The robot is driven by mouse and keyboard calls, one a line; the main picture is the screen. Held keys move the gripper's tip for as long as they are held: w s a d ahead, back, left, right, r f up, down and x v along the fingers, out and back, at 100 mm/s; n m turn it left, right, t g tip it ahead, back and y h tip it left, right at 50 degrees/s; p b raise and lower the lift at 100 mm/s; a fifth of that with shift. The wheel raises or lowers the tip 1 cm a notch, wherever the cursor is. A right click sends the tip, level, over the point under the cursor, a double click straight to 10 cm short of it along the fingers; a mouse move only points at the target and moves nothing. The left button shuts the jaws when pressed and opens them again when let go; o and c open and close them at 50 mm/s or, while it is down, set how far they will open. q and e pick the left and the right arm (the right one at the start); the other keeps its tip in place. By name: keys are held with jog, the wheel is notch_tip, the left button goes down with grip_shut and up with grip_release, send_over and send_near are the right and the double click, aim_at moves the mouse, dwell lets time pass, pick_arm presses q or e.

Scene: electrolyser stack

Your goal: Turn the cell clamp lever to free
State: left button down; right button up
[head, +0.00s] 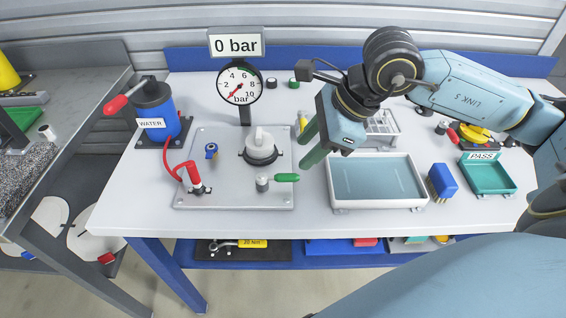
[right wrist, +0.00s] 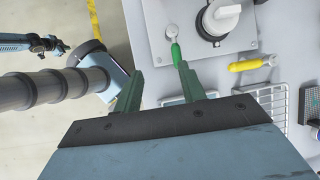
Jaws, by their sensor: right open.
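The clamp lever (head: 287,178) has a green handle and a pale round pivot. It sits at the front right of the grey plate (head: 225,200), its handle pointing right in the head view. In the right wrist view the lever's green handle (right wrist: 176,54) lies ahead of the jaws, closer to the right-hand finger. My right gripper (head: 304,151) is open, with green fingers, above and just right of the handle. It also shows in the right wrist view (right wrist: 158,78) with nothing between the fingers. I cannot tell whether a finger touches the handle. My left gripper is not in view.
A white round fitting (head: 260,147) stands behind the lever on the plate. A red-handled part (head: 193,178) and a blue part (head: 211,151) are farther left. A glass-like tray (head: 378,205) lies close on the right. The gauge (head: 240,84) stands behind and reads 0 bar.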

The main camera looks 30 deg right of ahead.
aim_at(287, 175)
jog(key=shift+h, duration=0.7)
jog(key=x, duration=0.4)
jog(key=d+x, duration=0.1)
jog(key=x, duration=0.3)
jog(key=w+d+x, duration=0.1)
jog(key=x, duration=0.3)
jog(key=shift+w+d+f, duration=0.1)
jog(key=shift+d+f, duration=0.05)
jog(key=shift+f, duration=0.4)
jog(key=shift+c, duration=0.3)
grip_shut()
